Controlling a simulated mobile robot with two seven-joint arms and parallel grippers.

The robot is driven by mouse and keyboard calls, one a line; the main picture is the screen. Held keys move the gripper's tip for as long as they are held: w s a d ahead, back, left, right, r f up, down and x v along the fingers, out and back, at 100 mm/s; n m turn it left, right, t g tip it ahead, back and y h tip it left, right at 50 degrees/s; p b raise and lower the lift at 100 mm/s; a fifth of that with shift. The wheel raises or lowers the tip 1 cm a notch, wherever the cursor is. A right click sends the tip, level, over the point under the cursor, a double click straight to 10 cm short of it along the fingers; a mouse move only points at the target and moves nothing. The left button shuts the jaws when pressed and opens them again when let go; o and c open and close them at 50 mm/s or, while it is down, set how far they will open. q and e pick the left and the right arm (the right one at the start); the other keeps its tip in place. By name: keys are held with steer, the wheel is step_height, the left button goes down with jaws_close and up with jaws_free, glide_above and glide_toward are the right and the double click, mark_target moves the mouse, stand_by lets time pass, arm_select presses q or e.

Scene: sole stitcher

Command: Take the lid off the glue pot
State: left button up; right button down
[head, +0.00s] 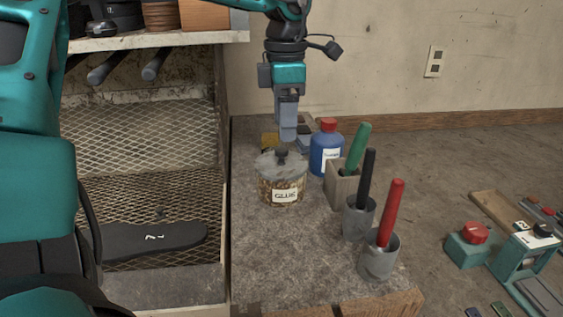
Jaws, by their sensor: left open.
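The glue pot (284,193) stands on the worn grey bench top, a round, stained jar with a label reading GLUE. Its grey lid (268,164) sits on top and has a dark knob (282,154) in the middle. My left gripper (288,138) points down just above the knob, coming from the upper part of the view. Its fingers are open, though from this side they overlap and the gap between them is hidden. I cannot tell if they touch the knob. My right gripper is not in view.
Right of the pot stand a blue bottle with a red cap (326,148), a holder with a green-handled tool (343,185), and two metal cups (378,259) with black and red handles. A black sole (150,237) lies on mesh at left. The bench front is clear.

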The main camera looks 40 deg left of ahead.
mark_target(281, 148)
arm_select(q)
steer(key=shift+s+a+f, duration=0.1)
steer(key=shift+s+f, duration=0.1)
steer(key=shift+f, duration=1.2)
steer(key=shift+s+a+f, duration=0.1)
steer(key=shift+s+f, duration=0.05)
steer(key=shift+f, duration=1.2)
steer(key=shift+c, duration=0.4)
jaws_close()
